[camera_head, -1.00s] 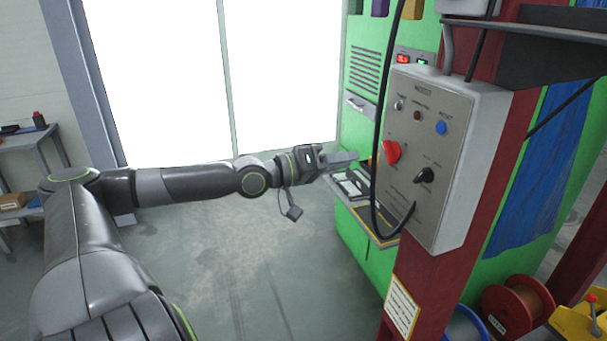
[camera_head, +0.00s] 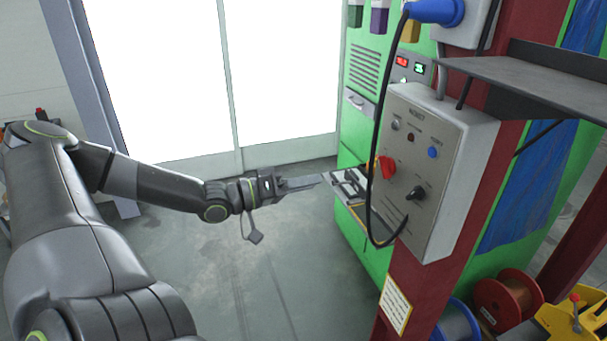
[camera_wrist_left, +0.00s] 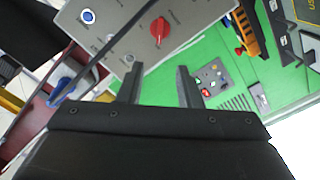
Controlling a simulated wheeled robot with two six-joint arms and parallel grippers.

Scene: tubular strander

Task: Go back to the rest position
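My left arm comes in from the left in the head view. Its gripper (camera_head: 305,182) points right, toward the grey control box (camera_head: 446,170), with a gap between them. In the left wrist view the two fingers (camera_wrist_left: 160,85) stand apart with nothing between them. The box carries a red rotary knob (camera_head: 386,168), a black knob (camera_head: 416,193) and a blue button (camera_head: 433,152). The red knob also shows in the left wrist view (camera_wrist_left: 159,31), beyond the fingers. My right gripper is in neither view.
The box is mounted on a red post (camera_head: 425,285). A black cable (camera_head: 372,150) loops down in front of it. A green machine (camera_head: 365,62) stands behind, and a dark shelf (camera_head: 530,84) juts out at upper right. Spools (camera_head: 508,300) lie at lower right. The floor (camera_head: 200,270) below my arm is clear.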

